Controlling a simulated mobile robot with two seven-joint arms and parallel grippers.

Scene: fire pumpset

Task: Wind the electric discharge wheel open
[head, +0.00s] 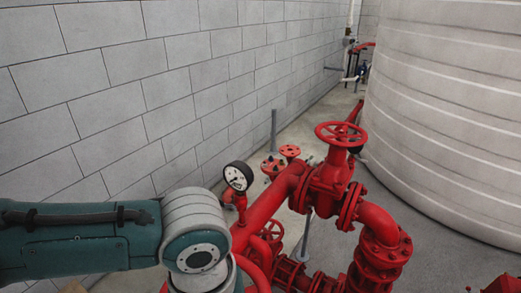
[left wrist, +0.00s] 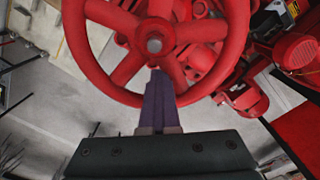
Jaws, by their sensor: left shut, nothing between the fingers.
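A large red spoked handwheel (left wrist: 193,33) fills the upper part of the left wrist view, with a grey nut at its hub. My left gripper (left wrist: 156,74) is shut and empty. Its dark fingers cross in front of the wheel's lower rim, with the tips just below the hub; I cannot tell whether they touch the wheel. I cannot tell which one the wrist view shows. My right gripper is not in view.
Red pipework (head: 268,205) with flanges runs across the middle, carrying a black-rimmed pressure gauge (head: 238,176). A pale block wall (head: 125,90) stands at left and a large white ribbed tank (head: 450,110) at right. Grey floor (head: 440,245) is open between pipes and tank.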

